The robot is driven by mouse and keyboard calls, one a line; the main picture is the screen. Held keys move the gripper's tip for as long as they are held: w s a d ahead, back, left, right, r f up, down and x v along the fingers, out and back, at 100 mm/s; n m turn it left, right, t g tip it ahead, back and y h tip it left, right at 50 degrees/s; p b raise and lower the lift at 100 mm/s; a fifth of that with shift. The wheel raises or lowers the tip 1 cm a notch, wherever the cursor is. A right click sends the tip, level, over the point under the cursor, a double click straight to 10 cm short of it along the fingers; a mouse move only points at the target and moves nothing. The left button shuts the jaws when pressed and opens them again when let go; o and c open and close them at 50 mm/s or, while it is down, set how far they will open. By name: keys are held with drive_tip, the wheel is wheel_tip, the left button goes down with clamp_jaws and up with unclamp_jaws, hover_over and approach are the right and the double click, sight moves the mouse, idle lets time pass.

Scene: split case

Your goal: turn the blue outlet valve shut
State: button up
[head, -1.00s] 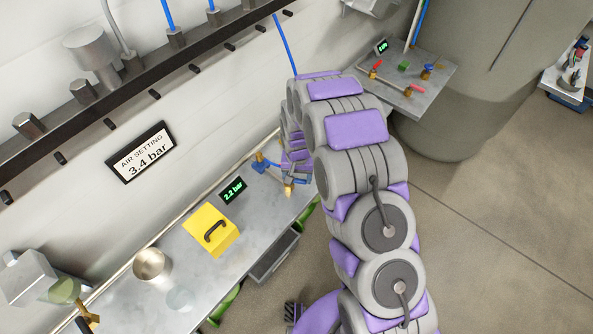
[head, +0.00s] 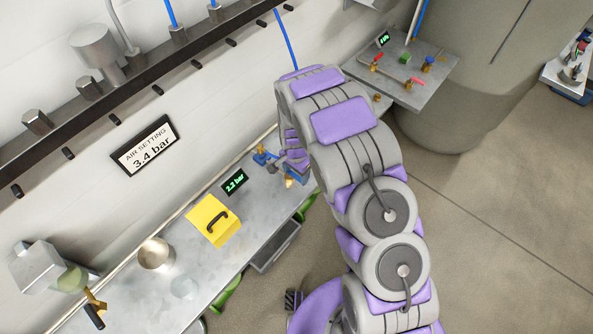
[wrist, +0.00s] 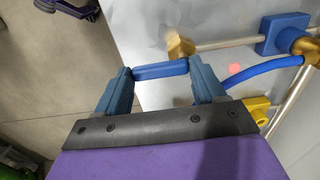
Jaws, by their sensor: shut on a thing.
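In the wrist view a blue bar-shaped handle (wrist: 160,71) spans the gap between the two blue-grey fingers of my gripper (wrist: 159,76). The gripper is shut on it, with a finger at each end. A brass fitting (wrist: 181,45) sits just beyond the handle, on a metal pipe. In the head view my gripper (head: 292,163) is over the far end of the bench, beside brass fittings (head: 289,182). The arm hides most of the handle there. A small display (head: 235,182) on the bench reads 2.3 bar.
A blue block (wrist: 282,34), a blue hose (wrist: 265,73) and a yellow fitting (wrist: 255,104) lie close right of the fingers. A wall sign (head: 145,146) reads 3.4 bar.

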sight(294, 175)
idle(0.4)
drive_tip(key=o, duration=1)
drive_tip(key=shift+a, duration=0.2)
drive_tip(key=shift+o, duration=0.2)
drive_tip(key=shift+d+r, duration=0.1)
drive_tip(key=shift+r, duration=0.4)
wheel_tip(294, 175, up, 16)
drive_tip(key=p, duration=0.1)
drive_tip(key=shift+r, duration=0.15)
